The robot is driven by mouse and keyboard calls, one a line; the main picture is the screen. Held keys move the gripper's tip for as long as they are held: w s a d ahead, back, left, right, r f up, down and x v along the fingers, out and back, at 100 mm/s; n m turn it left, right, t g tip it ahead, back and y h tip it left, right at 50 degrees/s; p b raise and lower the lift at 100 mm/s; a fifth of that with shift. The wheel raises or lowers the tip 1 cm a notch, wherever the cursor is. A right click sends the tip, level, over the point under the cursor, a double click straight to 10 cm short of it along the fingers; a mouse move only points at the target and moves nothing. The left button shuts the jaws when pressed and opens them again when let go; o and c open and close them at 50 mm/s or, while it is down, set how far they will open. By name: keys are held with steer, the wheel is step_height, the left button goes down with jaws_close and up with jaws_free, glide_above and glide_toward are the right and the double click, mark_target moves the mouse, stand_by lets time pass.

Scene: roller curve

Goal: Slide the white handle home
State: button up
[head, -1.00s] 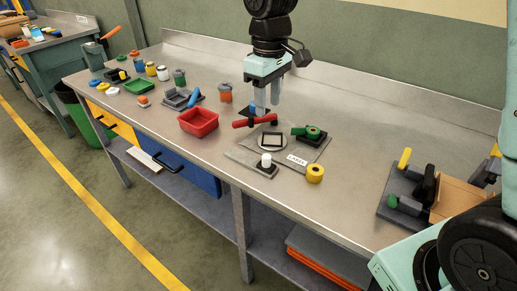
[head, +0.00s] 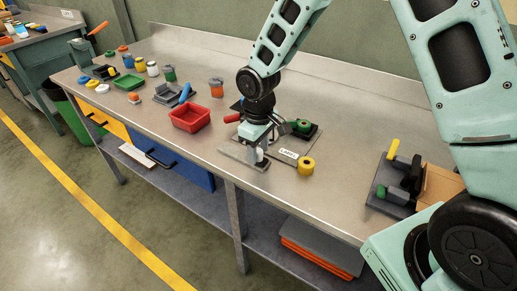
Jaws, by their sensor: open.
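The white handle (head: 260,154) is a small upright knob on a dark base at the front of a grey fixture plate (head: 231,153). It is partly hidden by my gripper. My gripper (head: 258,156) points down at the handle, open, with its fingers low beside it. I cannot tell whether the fingers touch the handle.
On the same fixture are a red handle (head: 232,118), a green handle (head: 303,126) and a label (head: 288,154). A yellow knob (head: 306,166) stands close on the right. A red tray (head: 190,118) lies to the left. Bare bench lies right of the yellow knob.

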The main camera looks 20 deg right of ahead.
steer(key=shift+f, duration=0.35)
